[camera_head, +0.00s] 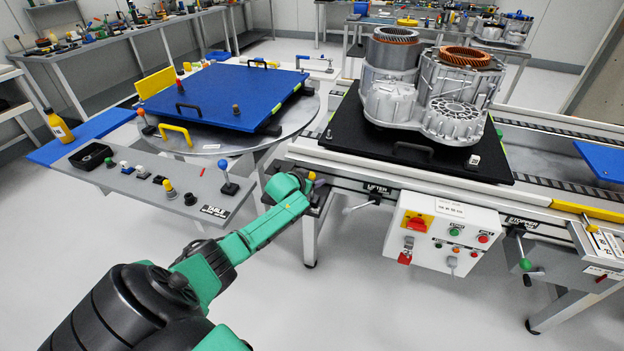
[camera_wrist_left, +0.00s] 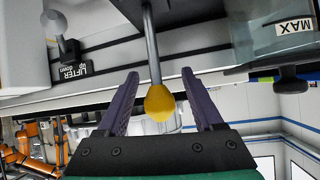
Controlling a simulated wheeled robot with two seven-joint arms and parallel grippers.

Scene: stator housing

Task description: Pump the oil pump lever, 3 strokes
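A lever with a grey metal rod and a yellow knob (camera_wrist_left: 160,104) shows in the left wrist view, which looks upside down. My left gripper (camera_wrist_left: 160,74) has its two purple fingers spread on either side of the knob, with a visible gap on each side. It is open and holds nothing. In the head view, my left gripper (camera_head: 316,188) is at the left end of the conveyor frame, and the lever is mostly hidden there. My right gripper is in neither view.
A lifter lever with a grey knob (camera_wrist_left: 54,22) stands close by. A clear box marked MAX (camera_wrist_left: 270,35) is on the other side. The white control box (camera_head: 440,235) hangs on the conveyor front. A stator housing (camera_head: 455,105) stands on a black plate.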

